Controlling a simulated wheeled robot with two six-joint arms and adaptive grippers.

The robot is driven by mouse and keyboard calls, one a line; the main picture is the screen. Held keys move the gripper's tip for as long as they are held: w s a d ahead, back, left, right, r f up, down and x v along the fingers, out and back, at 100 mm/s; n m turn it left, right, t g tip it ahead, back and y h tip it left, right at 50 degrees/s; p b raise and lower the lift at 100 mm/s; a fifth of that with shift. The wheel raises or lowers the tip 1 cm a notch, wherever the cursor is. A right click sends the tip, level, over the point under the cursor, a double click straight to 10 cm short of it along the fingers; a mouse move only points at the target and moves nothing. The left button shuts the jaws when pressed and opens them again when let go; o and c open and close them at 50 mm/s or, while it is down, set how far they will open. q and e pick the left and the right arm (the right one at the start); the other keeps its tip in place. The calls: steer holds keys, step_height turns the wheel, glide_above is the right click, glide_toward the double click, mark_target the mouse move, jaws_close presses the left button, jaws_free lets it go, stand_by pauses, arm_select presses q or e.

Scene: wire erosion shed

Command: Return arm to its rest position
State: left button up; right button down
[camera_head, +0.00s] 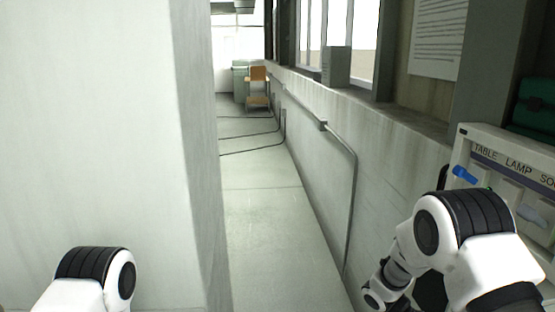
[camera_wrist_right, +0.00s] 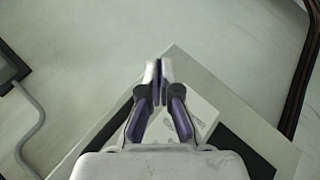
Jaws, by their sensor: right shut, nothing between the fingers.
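My right arm (camera_head: 462,235) reaches in at the lower right of the head view, bent, with its forearm pointing down and left. Its gripper is hidden below the picture edge there. In the right wrist view my right gripper (camera_wrist_right: 158,72) is shut, its fingertips together with nothing between them. Below it are a flat grey-green surface, a dark band and a white printed sheet (camera_wrist_right: 205,112). Only the top of my left arm (camera_head: 95,275) shows at the lower left of the head view; its gripper is out of view.
A panel marked "TABLE LAMP" (camera_head: 510,162) with a blue part (camera_head: 464,173) stands close beside my right arm. A white wall (camera_head: 90,120) fills the left. A narrow floor passage (camera_head: 265,215) runs clear ahead.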

steer(key=s+a+f+n+y, duration=0.25)
steer(key=s+f, duration=0.25)
steer(key=s, duration=0.4)
steer(key=s+a+f+n+t+y, duration=0.1)
steer(key=s+a+f+n+y, duration=0.2)
steer(key=s+f, duration=0.5)
steer(key=s+a+f+n+y, duration=0.2)
steer(key=s+a+f, duration=0.15)
steer(key=s, duration=0.75)
steer(key=w+n+t, duration=0.4)
steer(key=w, duration=0.1)
steer(key=shift+w+d+r+h, duration=0.15)
steer(key=shift+w+h, duration=0.1)
